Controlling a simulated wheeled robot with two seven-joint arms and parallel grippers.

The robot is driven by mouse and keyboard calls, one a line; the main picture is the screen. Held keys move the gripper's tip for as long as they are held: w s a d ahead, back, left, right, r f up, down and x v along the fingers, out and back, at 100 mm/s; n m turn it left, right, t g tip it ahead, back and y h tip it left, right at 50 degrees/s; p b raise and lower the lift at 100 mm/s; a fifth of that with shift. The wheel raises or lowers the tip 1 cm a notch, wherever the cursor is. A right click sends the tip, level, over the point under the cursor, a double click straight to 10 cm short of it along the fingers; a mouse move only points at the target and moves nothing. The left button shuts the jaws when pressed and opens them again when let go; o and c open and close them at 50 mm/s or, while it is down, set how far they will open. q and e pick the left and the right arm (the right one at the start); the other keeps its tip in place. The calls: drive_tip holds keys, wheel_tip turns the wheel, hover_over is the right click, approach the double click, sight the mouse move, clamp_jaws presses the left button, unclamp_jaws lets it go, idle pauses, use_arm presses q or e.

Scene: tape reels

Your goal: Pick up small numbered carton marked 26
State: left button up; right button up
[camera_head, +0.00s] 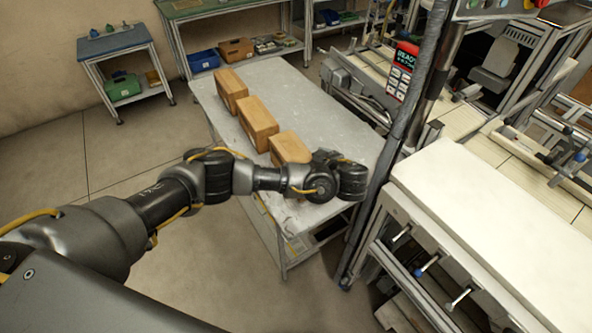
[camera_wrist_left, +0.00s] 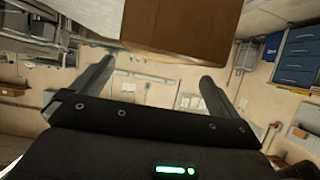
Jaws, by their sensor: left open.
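Three brown cartons stand in a slanting row on the grey table (camera_head: 281,80): a far one (camera_head: 231,90), a middle one (camera_head: 258,122) and a near one (camera_head: 290,147). No number is readable on any of them, so I cannot tell which is 26. My left arm reaches across the table's near end, its wrist close to the near carton and partly covering it; the fingers are hidden there. In the left wrist view my left gripper (camera_wrist_left: 158,72) is open, fingers wide apart and empty. A brown carton (camera_wrist_left: 185,25) fills the top of that view, beyond the fingertips. My right gripper is not in view.
A dark upright post (camera_head: 408,140) stands just right of my left wrist. A white-topped bench (camera_head: 500,225) is at the right. A small blue-topped table (camera_head: 113,42) and a shelved bench (camera_head: 215,12) stand at the back. Floor is clear on the left.

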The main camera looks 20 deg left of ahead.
sight(297, 154)
use_arm(q)
drive_tip(key=shift+w+a, duration=0.1)
drive_tip(key=shift+a, duration=0.05)
drive_tip(key=p+x, duration=0.2)
drive_tip(key=x, duration=0.2)
drive_tip(key=shift+w+a, duration=0.15)
drive_tip(key=shift+w+a+f, duration=0.1)
drive_tip(key=shift+f, duration=0.15)
drive_tip(key=c, duration=1.7)
